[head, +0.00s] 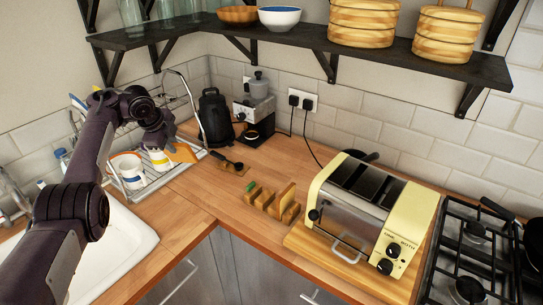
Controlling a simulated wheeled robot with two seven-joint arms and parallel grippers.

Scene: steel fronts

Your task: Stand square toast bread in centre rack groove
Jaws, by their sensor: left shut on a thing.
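My left gripper (168,145) is at the end of the dark arm from the left, above the dish rack beside the sink. It is shut on an orange-brown, flat piece that looks like the square toast bread (183,154); the gripper hides part of it. The wooden toast rack (264,202) stands on the counter left of the toaster, apart from the gripper, to its lower right. A taller tan slab (284,198) stands upright at the rack's right part; I cannot tell if it is bread. A small green thing (250,186) shows at the rack's left end. My right gripper is out of view.
The cream toaster (368,215) stands on a wooden board right of the rack. A wire dish rack (150,178) with cups is under the gripper. A portafilter (226,162) lies near the coffee machine (257,108). A shelf (300,38) overhangs behind.

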